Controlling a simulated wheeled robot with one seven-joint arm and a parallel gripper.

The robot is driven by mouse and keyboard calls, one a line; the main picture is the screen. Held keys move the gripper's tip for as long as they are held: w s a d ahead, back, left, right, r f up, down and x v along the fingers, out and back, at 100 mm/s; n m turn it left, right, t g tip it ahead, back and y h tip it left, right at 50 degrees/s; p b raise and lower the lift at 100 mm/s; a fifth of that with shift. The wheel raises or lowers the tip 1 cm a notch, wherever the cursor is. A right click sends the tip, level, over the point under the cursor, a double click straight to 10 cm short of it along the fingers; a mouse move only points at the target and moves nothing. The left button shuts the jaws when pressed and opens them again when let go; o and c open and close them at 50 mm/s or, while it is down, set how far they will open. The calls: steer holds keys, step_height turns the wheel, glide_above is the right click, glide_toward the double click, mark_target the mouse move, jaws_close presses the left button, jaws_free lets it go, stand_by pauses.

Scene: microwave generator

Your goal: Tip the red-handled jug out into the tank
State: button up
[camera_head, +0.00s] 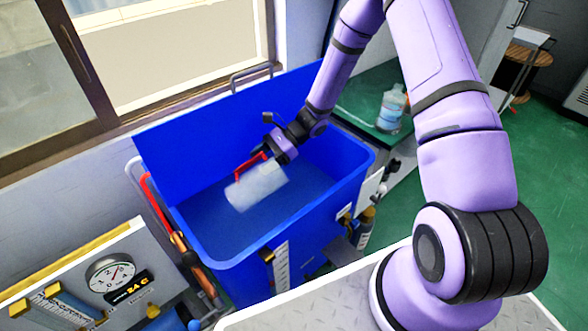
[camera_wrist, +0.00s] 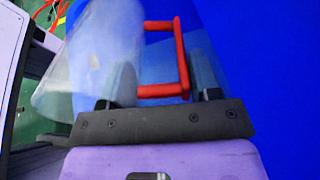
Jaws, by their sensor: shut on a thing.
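The jug (camera_head: 256,186) is a pale, see-through vessel with a red handle. It lies tilted on its side over the blue tank (camera_head: 230,262), inside the line of its rim. My gripper (camera_head: 268,158) is shut on the jug at its red handle, above the tank's inside. In the wrist view the jug (camera_wrist: 92,60) is at the left, with the red handle (camera_wrist: 182,60) between the fingers of my gripper (camera_wrist: 165,85). I cannot tell whether anything is left in the jug.
The tank's blue lid (camera_head: 190,140) stands open at the back by the window. A clear bottle with bluish contents (camera_head: 391,110) stands on a green surface to the right. A gauge panel (camera_head: 112,275) is at the front left, and a red-handled tool (camera_head: 160,200) is beside the tank.

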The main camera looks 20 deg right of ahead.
steer(key=shift+a+f+h+p, duration=0.35)
steer(key=shift+a+f+h, duration=0.1)
steer(key=shift+h, duration=0.45)
steer(key=a+f+t+h+p, duration=0.1)
steer(key=a+f+h+p, duration=0.3)
steer(key=h, duration=0.6)
steer(key=shift+s+a+f+p, duration=0.35)
steer(key=shift+a, duration=0.05)
steer(key=shift+a+f, duration=0.1)
steer(key=shift+a, duration=0.05)
steer(key=shift+a+f+h+p, duration=0.1)
steer(key=shift+a+h+p, duration=0.1)
steer(key=shift+h+p, duration=0.35)
steer(key=shift+a+f+t+h+p, duration=0.2)
steer(key=shift+a+t+h+p, duration=0.1)
steer(key=shift+h+p, duration=0.3)
stand_by(0.3)
